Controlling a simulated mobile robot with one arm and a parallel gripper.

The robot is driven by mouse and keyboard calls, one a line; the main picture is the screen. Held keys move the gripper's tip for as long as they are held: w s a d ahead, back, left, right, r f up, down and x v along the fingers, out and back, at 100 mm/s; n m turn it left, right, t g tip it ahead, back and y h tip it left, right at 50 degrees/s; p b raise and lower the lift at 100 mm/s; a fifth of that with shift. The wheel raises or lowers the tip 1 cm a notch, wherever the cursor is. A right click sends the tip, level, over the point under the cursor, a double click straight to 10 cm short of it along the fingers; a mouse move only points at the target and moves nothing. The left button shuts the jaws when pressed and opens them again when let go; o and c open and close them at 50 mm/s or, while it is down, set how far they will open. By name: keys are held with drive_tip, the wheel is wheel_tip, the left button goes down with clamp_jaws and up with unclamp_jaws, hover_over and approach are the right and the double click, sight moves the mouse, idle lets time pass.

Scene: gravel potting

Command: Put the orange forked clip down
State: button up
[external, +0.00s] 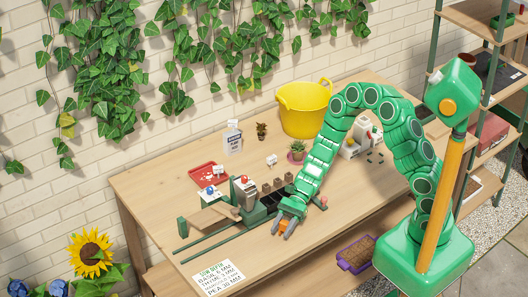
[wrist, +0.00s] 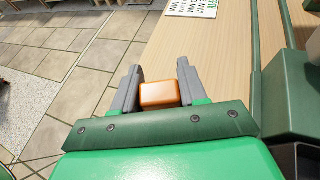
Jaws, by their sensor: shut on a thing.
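The orange forked clip (wrist: 160,95) sits between the two grey fingers of my gripper (wrist: 160,72) in the wrist view; only a blocky orange part of it shows, and its fork is not visible. In the external view my gripper (external: 281,231) points down over the front part of the wooden table (external: 318,250), with a bit of orange between its fingers. My gripper is shut on the clip. I cannot tell whether the clip touches the tabletop.
Green rails (external: 222,238) and a green bench fixture stand left of my gripper. A printed card (external: 219,277) lies near the front edge. A red tray (external: 203,177), white bottle (external: 233,140) and yellow tub (external: 307,110) stand farther back. Bare table lies right of my gripper.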

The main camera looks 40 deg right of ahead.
drive_tip(key=shift+f, duration=0.8)
drive_tip(key=shift+f, duration=0.15)
drive_tip(key=o, duration=1)
drive_tip(key=shift+o, duration=0.2)
drive_tip(key=shift+r, duration=0.2)
drive_tip(key=v, duration=1.2)
drive_tip(key=shift+w+f, duration=0.1)
